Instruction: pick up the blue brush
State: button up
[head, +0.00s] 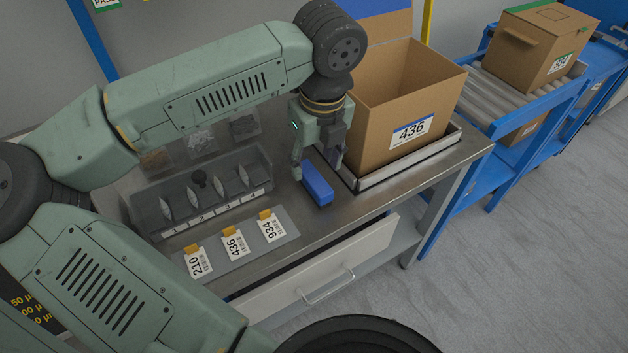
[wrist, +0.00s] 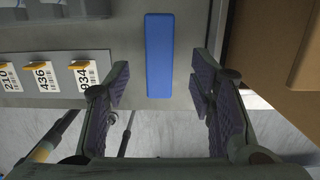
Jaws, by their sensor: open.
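The blue brush (head: 317,184) shows as a plain blue block lying on the metal bench top, left of the open cardboard box. It also shows in the wrist view (wrist: 159,55), upper middle, lined up between my fingers but beyond their tips. My gripper (head: 320,165) is open, with its fingers pointing down over the bench around the brush's far end in the head view. In the wrist view my gripper (wrist: 160,88) has a wide empty gap between its padded fingers. I cannot tell the exact height of the fingertips above the bench.
An open cardboard box (head: 392,110) labelled 436 stands in a metal tray (head: 400,165) close to the right. A compartment bin (head: 205,195) and tags 210, 436 and 934 (head: 270,227) lie left. A drawer (head: 320,275) stands open below. A conveyor (head: 505,95) is farther right.

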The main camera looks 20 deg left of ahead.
aim_at(313, 177)
jog(key=shift+w+a+f+p, duration=0.15)
jog(key=shift+f+p, duration=0.65)
jog(key=shift+f, duration=1.8)
grip_shut()
